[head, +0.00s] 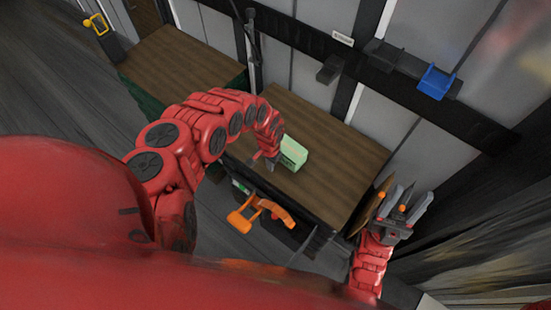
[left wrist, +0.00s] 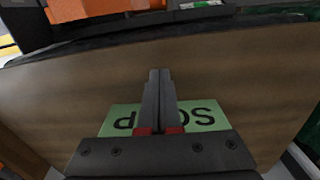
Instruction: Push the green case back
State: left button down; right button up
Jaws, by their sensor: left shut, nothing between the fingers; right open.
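The green case (head: 293,152) is a small pale green block on the brown wooden tabletop (head: 325,188), near its front left part. In the left wrist view the case (left wrist: 205,117) shows dark letters, partly hidden behind my fingers. My left gripper (head: 264,160) is shut and empty, just left of the case on its near side in the head view. In the left wrist view the left gripper (left wrist: 159,73) has its fingers together in front of the case; I cannot tell whether they touch it. My right gripper (head: 402,205) is open and empty, off the table's right side.
An orange tool-like object (head: 262,212) is at the table's front side. A second wooden surface (head: 185,68) lies to the left. Behind is a wall with a dark rail holding a blue holder (head: 436,82). The tabletop right of the case is clear.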

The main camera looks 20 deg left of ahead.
aim_at(285, 150)
pick_arm(q)
jog(key=shift+w+d+r, duration=0.2)
jog(key=shift+w+d, duration=0.1)
jog(key=shift+w, duration=0.4)
jog(key=shift+w+d+p, duration=0.3)
jog(key=shift+w, duration=0.5)
